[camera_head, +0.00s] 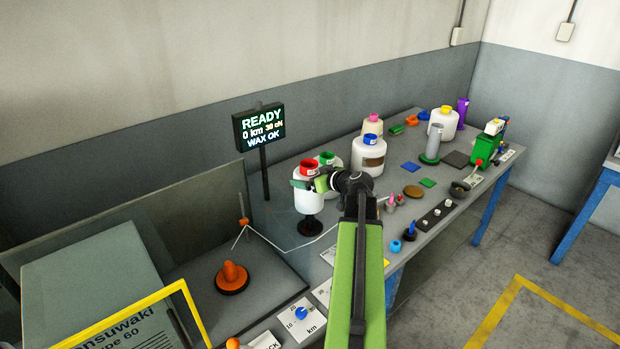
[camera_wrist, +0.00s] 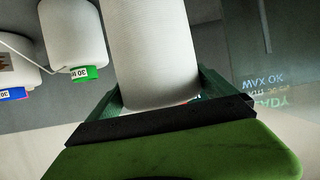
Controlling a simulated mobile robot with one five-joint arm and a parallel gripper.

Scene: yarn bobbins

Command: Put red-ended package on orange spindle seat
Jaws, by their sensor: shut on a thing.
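The red-ended package (camera_head: 308,201) is a white bobbin with a red top end, upright in the head view. My gripper (camera_head: 307,183) is shut around its upper part. In the wrist view the white package (camera_wrist: 150,50) fills the middle between my green jaws (camera_wrist: 163,95); its red end is mostly hidden by the gripper. A black stand (camera_head: 310,227) shows directly below the package; I cannot tell whether they touch. The orange spindle seat (camera_head: 232,276), an orange cone on a dark round base, stands empty at the lower left in the head view.
A green-ended package (camera_head: 328,159) stands close behind my gripper, a blue-ended one (camera_head: 370,155) to the right. A thin post with an orange piece (camera_head: 243,221) rises behind the seat. A READY display (camera_head: 260,126) stands at the back. A yellow frame (camera_head: 190,300) is at front left.

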